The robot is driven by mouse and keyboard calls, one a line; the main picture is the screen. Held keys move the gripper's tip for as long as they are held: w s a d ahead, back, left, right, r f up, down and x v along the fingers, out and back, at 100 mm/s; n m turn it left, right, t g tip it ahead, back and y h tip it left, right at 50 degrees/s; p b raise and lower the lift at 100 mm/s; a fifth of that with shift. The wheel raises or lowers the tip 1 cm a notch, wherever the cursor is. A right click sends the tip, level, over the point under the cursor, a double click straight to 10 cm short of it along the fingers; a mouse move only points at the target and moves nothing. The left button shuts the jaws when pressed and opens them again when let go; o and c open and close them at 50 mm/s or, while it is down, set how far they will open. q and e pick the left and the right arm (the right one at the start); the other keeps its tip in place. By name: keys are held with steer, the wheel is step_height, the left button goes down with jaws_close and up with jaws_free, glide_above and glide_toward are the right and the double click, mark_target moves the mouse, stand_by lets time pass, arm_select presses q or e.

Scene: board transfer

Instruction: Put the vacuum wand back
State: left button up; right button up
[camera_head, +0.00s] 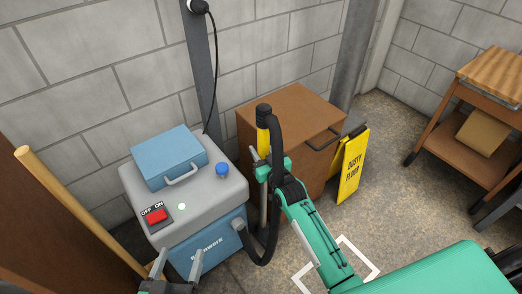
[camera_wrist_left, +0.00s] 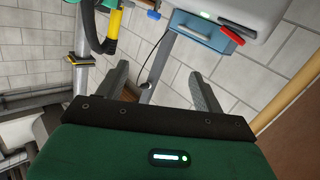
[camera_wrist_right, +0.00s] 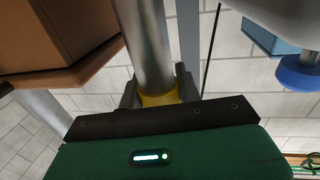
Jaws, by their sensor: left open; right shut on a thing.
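The vacuum wand has a yellow grip (camera_head: 263,138), a bare metal tube and a black hose, and stands roughly upright in the head view. My right gripper (camera_head: 268,168) is shut on it. In the right wrist view the metal tube (camera_wrist_right: 146,45) and part of the yellow grip sit between the fingers. The grey and blue vacuum unit (camera_head: 190,205) is left of the wand, with a red switch (camera_head: 157,215), a green light and a blue knob (camera_head: 222,170). My left gripper (camera_head: 178,262) is open and empty at the unit's front.
A blue case (camera_head: 170,160) with a handle lies on top of the unit. A brown cabinet (camera_head: 285,125) stands behind the wand. A yellow floor sign (camera_head: 352,165) is to its right. A wooden cart (camera_head: 490,80) stands far right. Floor between sign and cart is clear.

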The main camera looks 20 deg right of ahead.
arm_select(q)
steer(key=shift+w+r, duration=0.1)
arm_select(e)
steer(key=o, duration=1)
steer(key=shift+r, duration=0.15)
steer(key=shift+s, duration=0.35)
steer(key=s, duration=0.1)
steer(key=s+p, duration=0.1)
steer(key=shift+s+d, duration=0.25)
steer(key=shift+s, duration=0.1)
arm_select(q)
steer(key=f+g, duration=0.1)
steer(key=s+a+f+g, duration=0.1)
steer(key=s+f+g+y+p, duration=0.1)
steer(key=f, duration=0.1)
steer(key=shift+s+a+g, duration=0.1)
steer(key=shift+a+g, duration=0.1)
steer(key=shift+g, duration=0.2)
arm_select(e)
steer(key=s+a+g+y, duration=0.1)
steer(key=s+a+g, duration=0.2)
steer(key=s, duration=1.1)
steer(key=s+a+r+n+g+y, duration=0.1)
steer(key=s+a+g, duration=0.2)
steer(key=s, duration=1.2)
steer(key=a, duration=0.3)
steer(key=shift+s+a+y, duration=0.15)
steer(key=shift+a+y, duration=0.1)
steer(key=shift+y, duration=0.05)
